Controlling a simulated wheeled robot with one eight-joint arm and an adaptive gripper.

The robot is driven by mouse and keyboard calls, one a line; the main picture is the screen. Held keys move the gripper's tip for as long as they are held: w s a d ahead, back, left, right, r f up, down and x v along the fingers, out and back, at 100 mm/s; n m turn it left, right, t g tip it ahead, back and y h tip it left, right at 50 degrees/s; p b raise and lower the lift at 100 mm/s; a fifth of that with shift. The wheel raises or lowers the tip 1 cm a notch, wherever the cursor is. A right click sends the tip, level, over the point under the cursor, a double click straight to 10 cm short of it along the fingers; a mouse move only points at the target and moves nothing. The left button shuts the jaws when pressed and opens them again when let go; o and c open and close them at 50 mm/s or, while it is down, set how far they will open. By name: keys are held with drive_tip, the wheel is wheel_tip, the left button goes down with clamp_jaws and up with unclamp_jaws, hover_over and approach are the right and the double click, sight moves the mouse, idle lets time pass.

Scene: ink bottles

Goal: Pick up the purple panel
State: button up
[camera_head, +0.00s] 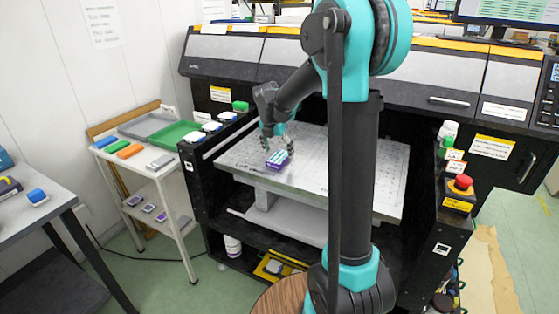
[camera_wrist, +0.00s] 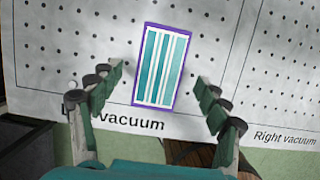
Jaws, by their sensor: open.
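The purple panel (camera_wrist: 162,67) is a small rectangular piece with a purple border and teal and white stripes on top. It lies on the perforated vacuum table (camera_head: 310,165), near its front left edge, and shows in the head view (camera_head: 278,159). My gripper (camera_wrist: 160,85) is open, with one finger to the left and one to the right of the panel in the wrist view. The fingers look apart from the panel, and nothing is between them but the view of it. In the head view my gripper (camera_head: 277,143) is just above the panel.
A white side table with a green tray (camera_head: 175,135) and several coloured blocks stands at left. A red button box (camera_head: 460,192) is at right. The printer's dark body (camera_head: 240,68) rises behind the table. The table's surface around the panel is clear.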

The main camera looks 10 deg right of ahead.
drive_tip(key=shift+x, duration=1.1)
drive_tip(key=c, duration=1.2)
drive_tip(key=shift+r, duration=0.1)
drive_tip(key=shift+c, duration=0.2)
